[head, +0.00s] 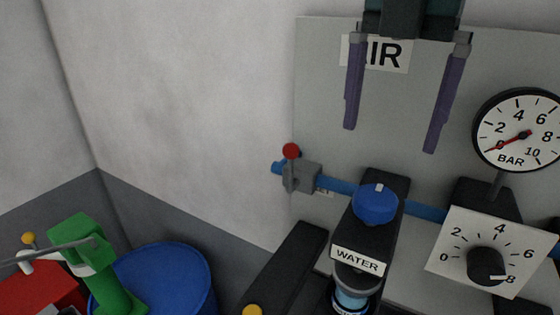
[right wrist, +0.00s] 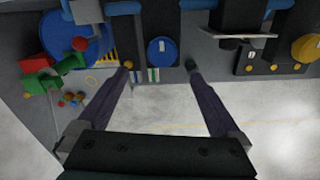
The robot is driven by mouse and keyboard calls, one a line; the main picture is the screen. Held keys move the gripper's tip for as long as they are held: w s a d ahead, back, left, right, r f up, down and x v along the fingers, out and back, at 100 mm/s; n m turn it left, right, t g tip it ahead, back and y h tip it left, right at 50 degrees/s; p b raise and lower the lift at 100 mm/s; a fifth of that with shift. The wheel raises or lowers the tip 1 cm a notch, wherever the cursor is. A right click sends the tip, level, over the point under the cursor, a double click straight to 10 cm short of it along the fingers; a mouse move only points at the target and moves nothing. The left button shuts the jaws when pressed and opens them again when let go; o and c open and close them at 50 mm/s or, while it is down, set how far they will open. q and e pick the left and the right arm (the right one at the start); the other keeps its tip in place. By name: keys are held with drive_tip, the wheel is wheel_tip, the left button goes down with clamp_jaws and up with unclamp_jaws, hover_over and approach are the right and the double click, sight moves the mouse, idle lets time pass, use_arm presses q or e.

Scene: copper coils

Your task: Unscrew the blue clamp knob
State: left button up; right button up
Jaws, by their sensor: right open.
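The blue clamp knob (head: 375,205) is a round cap with a small white mark, on top of a black block above the WATER label (head: 357,260). My right gripper (head: 389,140) comes down from the top of the head view. Its two purple fingers are spread wide and empty, with their tips above the knob and apart from it in the picture. In the right wrist view the blue knob (right wrist: 161,50) shows beyond and between the fingertips of the open right gripper (right wrist: 160,68). My left gripper is in neither view.
A blue pipe (head: 425,210) runs behind the block, with a red-tipped valve lever (head: 291,151) at left. A pressure gauge (head: 520,130) and a numbered dial (head: 488,262) stand at right. A blue drum (head: 165,280) and a green device (head: 85,245) are at lower left.

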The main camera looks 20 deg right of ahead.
sight(377, 194)
wheel_tip(377, 194, down, 9)
drive_tip(key=p, duration=0.3)
drive_tip(key=shift+s+d+r+p, duration=0.15)
drive_tip(key=shift+p, duration=0.15)
drive_tip(key=shift+f, duration=0.5)
drive_tip(key=shift+c, duration=0.2)
drive_tip(key=c, duration=1.3)
